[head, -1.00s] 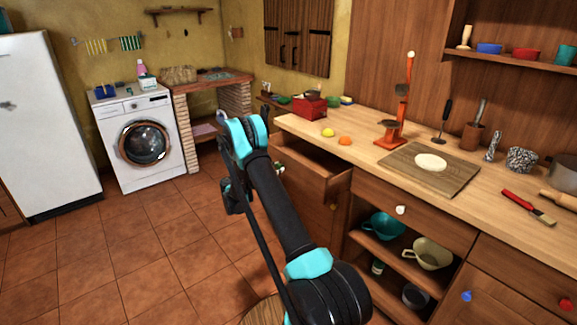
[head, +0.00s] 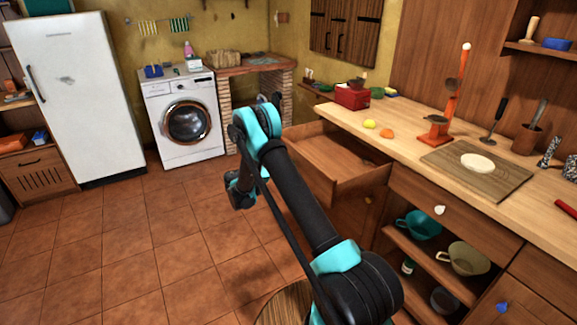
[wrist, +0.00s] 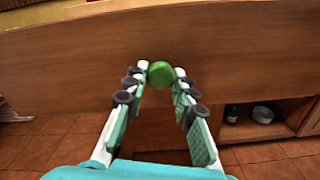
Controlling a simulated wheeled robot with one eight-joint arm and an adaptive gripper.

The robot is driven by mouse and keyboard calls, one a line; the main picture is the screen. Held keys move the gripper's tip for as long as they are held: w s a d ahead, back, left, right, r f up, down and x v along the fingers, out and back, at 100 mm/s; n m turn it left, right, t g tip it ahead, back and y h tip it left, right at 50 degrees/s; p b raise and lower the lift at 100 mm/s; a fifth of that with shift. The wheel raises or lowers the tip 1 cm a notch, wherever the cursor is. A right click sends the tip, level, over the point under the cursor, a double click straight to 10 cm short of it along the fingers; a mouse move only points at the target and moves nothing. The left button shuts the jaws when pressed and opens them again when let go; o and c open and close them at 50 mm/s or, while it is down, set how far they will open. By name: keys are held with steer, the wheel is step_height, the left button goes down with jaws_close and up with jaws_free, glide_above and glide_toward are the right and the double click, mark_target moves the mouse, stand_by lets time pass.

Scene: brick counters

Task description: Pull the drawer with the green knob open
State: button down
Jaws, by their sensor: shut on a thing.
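The drawer (head: 335,152) in the counter stands well open, and its bare inside shows in the head view. Its brown wooden front (wrist: 75,65) fills the upper part of the wrist view. The round green knob (wrist: 161,74) sits on that front between my fingertips. My gripper (wrist: 161,82) is shut on the knob, one finger on each side of it. In the head view my arm hides the knob and part of the drawer front.
The counter top (head: 345,112) holds a red box (head: 352,96), a yellow ball (head: 369,124) and a cutting board (head: 450,168). A drawer with a white knob (head: 440,210) is shut, above open shelves with bowls. The tiled floor (head: 130,235) on the left is clear.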

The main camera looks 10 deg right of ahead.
steer(key=c, duration=1.2)
jaws_free()
steer(key=v, duration=1.2)
